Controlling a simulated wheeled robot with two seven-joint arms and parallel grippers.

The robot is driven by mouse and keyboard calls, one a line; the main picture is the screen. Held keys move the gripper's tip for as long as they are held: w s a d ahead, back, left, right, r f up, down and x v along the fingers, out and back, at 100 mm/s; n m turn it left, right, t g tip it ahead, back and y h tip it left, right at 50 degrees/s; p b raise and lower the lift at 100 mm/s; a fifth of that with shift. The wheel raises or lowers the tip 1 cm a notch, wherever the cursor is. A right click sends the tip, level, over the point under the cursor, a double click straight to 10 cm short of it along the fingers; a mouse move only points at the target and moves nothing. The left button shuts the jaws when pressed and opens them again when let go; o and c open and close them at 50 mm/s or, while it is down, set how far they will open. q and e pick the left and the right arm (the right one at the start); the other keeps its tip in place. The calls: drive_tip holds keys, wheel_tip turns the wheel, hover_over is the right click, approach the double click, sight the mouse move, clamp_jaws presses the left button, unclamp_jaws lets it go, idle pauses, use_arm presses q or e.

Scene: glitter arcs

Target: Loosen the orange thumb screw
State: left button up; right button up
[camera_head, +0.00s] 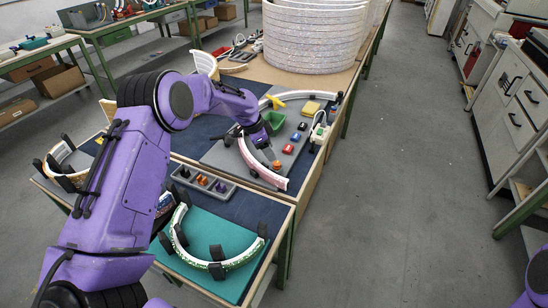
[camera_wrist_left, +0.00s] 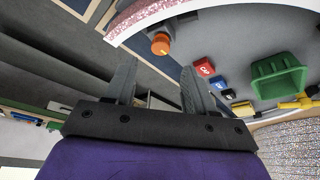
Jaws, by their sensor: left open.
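The orange thumb screw (camera_wrist_left: 161,43) shows in the left wrist view as a round orange knob on a dark base, beside a white, pink-speckled arc (camera_wrist_left: 195,14). In the head view the orange screw (camera_head: 277,165) is a small spot by the arc (camera_head: 262,172), just beyond my left gripper (camera_head: 268,152). In the wrist view my left gripper (camera_wrist_left: 158,80) is open, its two dark fingers apart with nothing between them. The screw lies apart from the fingertips in that picture. My right gripper is not in view.
A green bin (camera_wrist_left: 278,76) and red, blue and black blocks sit near the arc. A grey tray (camera_head: 203,181) holds small coloured knobs. A green mat (camera_head: 205,262) carries another arc in black clamps. Stacked glitter rings (camera_head: 315,40) stand at the back.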

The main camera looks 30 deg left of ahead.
sight(277, 164)
use_arm(q)
drive_tip(key=p+x, duration=0.1)
drive_tip(key=x, duration=0.5)
clamp_jaws()
drive_tip(key=shift+n, duration=0.3)
drive_tip(key=n, duration=0.2)
drive_tip(key=n+t+y, duration=0.1)
drive_tip(key=n, duration=0.1)
drive_tip(key=shift+s+d+y+p, duration=0.1)
drive_tip(key=shift+d+y+p, duration=0.05)
drive_tip(key=shift+y+p, duration=0.2)
drive_tip(key=n+y, duration=0.1)
drive_tip(key=n, duration=0.2)
drive_tip(key=n+y+p, duration=0.1)
drive_tip(key=n, duration=0.1)
drive_tip(key=shift+d+n, duration=0.2)
drive_tip(key=shift+n, duration=0.2)
drive_tip(key=n+y, duration=0.1)
drive_tip(key=n, duration=0.1)
drive_tip(key=shift+d+n, duration=0.1)
drive_tip(key=shift+n, duration=0.2)
drive_tip(key=shift+d+f+n+y+b, duration=0.1)
drive_tip(key=shift+n+y+b, duration=0.5)
drive_tip(key=shift+n, duration=1.4)
drive_tip(key=shift+s+g, duration=0.1)
drive_tip(key=shift+g, duration=0.2)
